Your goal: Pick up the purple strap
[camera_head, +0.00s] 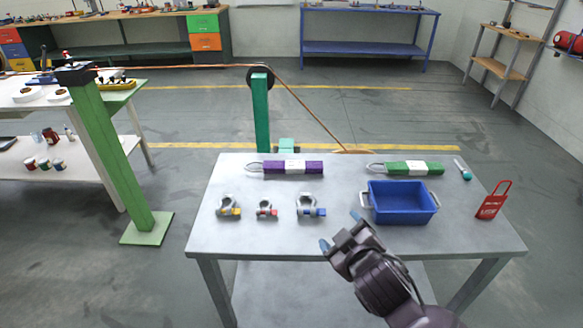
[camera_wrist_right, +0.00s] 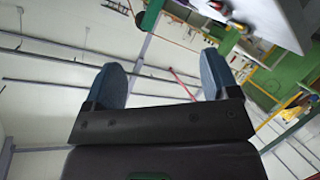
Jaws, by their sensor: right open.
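The purple strap (camera_head: 308,167) lies rolled up along the back of the grey table (camera_head: 240,185), with a white label round its middle and a pale loop at its left end. My right gripper (camera_head: 340,231) is open and empty above the front of the table, lower right of the strap and well apart from it. Its two blue-tipped fingers also show spread apart in the right wrist view (camera_wrist_right: 163,82), with nothing between them. The strap cannot be made out in the right wrist view. My left gripper is not in view.
A green strap (camera_head: 420,168) lies at the back right. Shackles with yellow (camera_head: 229,207), red (camera_head: 266,209) and blue (camera_head: 311,206) pins stand mid-table. A blue bin (camera_head: 402,217) and a red lockout tag (camera_head: 493,201) are on the right. A green post (camera_head: 262,120) stands behind the table.

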